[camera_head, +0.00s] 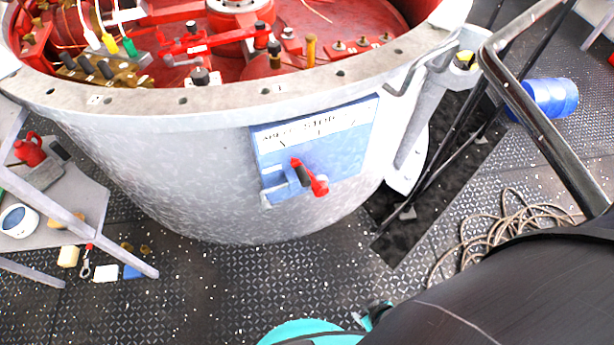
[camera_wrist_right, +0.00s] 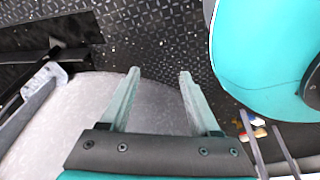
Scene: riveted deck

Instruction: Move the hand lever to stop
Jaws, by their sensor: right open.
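The hand lever (camera_head: 309,178) has a red grip with a dark section. It sits on a blue panel (camera_head: 340,145) on the side of a large grey drum. A white label strip (camera_head: 315,130) with small markings runs along the panel's top, too small to read surely. The lever's grip points down and to the right, away from the strip. My right gripper (camera_wrist_right: 160,92) is open and empty in the right wrist view, with the grey drum wall and deck beyond its fingers. In the head view my right arm covers the lower right, and the gripper is apart from the lever. My left gripper is not in view.
The grey drum (camera_head: 190,165) is open on top, with red machinery (camera_head: 240,60) inside. A dark metal rail (camera_head: 530,110) stands to the right. Coiled rope (camera_head: 510,225) and a blue barrel (camera_head: 550,98) lie on the deck. A low shelf (camera_head: 60,215) stands at left.

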